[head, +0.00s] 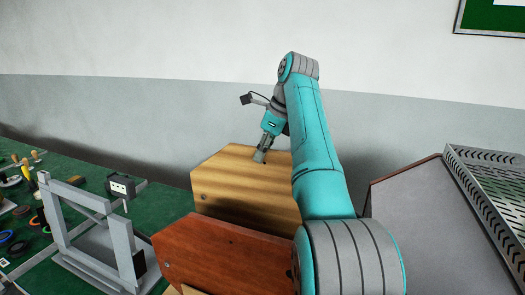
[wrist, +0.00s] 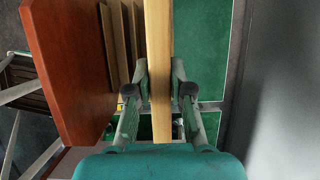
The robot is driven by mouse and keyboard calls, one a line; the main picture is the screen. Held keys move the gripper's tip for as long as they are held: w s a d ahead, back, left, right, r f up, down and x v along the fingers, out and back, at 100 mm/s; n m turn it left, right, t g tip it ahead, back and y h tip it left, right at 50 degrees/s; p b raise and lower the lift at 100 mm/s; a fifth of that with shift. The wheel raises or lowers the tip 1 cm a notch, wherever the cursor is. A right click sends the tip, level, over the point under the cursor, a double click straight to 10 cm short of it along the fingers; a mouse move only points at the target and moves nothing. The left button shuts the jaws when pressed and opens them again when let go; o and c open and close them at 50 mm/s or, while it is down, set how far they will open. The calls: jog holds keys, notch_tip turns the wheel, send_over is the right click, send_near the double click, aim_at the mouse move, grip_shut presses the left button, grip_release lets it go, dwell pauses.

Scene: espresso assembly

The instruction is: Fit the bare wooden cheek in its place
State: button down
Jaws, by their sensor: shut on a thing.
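The bare wooden cheek (head: 235,180) is a light, wood-grained panel with cut corners, standing upright in the head view. My gripper (head: 262,157) is at its top edge. In the wrist view the cheek (wrist: 158,45) shows edge-on as a pale strip between the two fingers of my gripper (wrist: 160,82), which is shut on it. The cheek's lower part is hidden behind a red-brown panel in the head view. I cannot tell whether its bottom edge touches anything.
The red-brown panel (head: 220,250) stands in front of the cheek and beside it in the wrist view (wrist: 70,65). A grey metal frame (head: 88,235) stands left on a green surface with small parts. A grey housing (head: 415,215) and perforated metal panel (head: 495,195) are at right.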

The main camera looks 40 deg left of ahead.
aim_at(272, 162)
jog(key=shift+f, duration=4.35)
dwell(1.1)
jog(key=c, duration=1)
grip_release()
jog(key=shift+o, duration=0.7)
jog(key=shift+f, duration=0.3)
jog(key=shift+o, duration=1)
jog(key=shift+d+r, duration=0.1)
jog(key=shift+r, duration=0.15)
jog(key=shift+v, duration=3.35)
